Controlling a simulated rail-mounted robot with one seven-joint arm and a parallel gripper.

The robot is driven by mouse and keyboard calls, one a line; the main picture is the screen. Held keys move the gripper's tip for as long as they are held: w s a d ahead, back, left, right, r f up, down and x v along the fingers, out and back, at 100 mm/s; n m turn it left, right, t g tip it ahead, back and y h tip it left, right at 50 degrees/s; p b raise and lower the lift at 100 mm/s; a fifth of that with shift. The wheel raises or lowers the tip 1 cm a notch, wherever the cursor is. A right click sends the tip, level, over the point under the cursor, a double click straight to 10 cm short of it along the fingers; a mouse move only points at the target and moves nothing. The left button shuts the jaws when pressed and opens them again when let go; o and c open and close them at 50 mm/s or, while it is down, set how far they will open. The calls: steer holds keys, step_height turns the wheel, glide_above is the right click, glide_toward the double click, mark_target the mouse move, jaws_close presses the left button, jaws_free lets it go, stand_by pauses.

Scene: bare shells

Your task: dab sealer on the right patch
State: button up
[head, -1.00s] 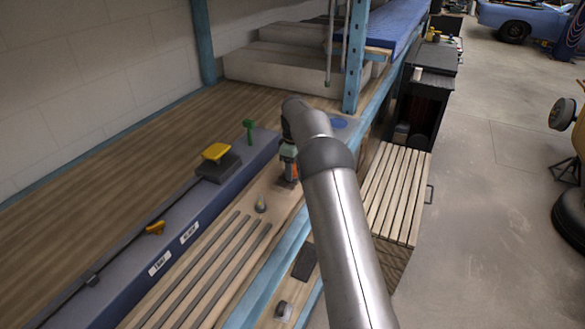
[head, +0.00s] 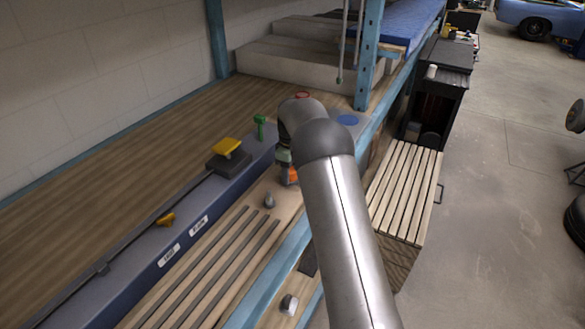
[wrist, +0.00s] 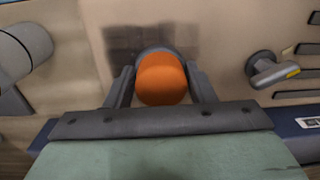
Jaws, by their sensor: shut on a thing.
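My gripper (wrist: 160,88) is shut on an orange-ended round tool (wrist: 162,80), its end facing the wrist camera. In the head view the gripper (head: 287,165) is partly hidden by my arm, with the orange part (head: 290,176) low over the wooden board. A dark square patch (wrist: 124,40) lies on the board just beyond the tool in the wrist view, partly covered by it or its shadow. I cannot tell whether the tool touches the board, or whether this is the right patch. Another dark rectangle (head: 308,262) shows at the lower front, partly hidden by my arm.
A metal knob (head: 269,201) stands on the board near grooved strips (head: 215,262). A blue rail (head: 190,225) carries a yellow-topped block (head: 226,147) and a green peg (head: 260,127). A blue shelf post (head: 369,60) rises behind. A slatted crate (head: 405,190) is at right.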

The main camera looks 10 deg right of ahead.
mark_target(278, 186)
steer(key=shift+s+a+f+b, duration=0.15)
steer(key=shift+s+a+b, duration=1.15)
steer(key=shift+s+a, duration=0.4)
steer(key=shift+a+r+p, duration=0.15)
steer(key=shift+r+p, duration=0.1)
steer(key=shift+p, duration=0.1)
steer(key=shift+w+a, duration=0.25)
steer(key=shift+w, duration=0.05)
steer(key=shift+w+a+p, duration=0.1)
steer(key=shift+w+p, duration=0.25)
steer(key=shift+p, duration=0.1)
steer(key=shift+w+d+f+p, duration=0.1)
steer(key=shift+w+d+p, duration=0.95)
steer(key=shift+w+d, duration=1.7)
steer(key=shift+w, duration=0.15)
steer(key=shift+w+d, duration=0.8)
steer(key=shift+w, duration=0.2)
steer(key=shift+w+d+r, duration=0.1)
steer(key=shift+d+r, duration=0.05)
steer(key=shift+r, duration=1.65)
step_height(278, 186, up, 5)
steer(key=shift+f, duration=0.2)
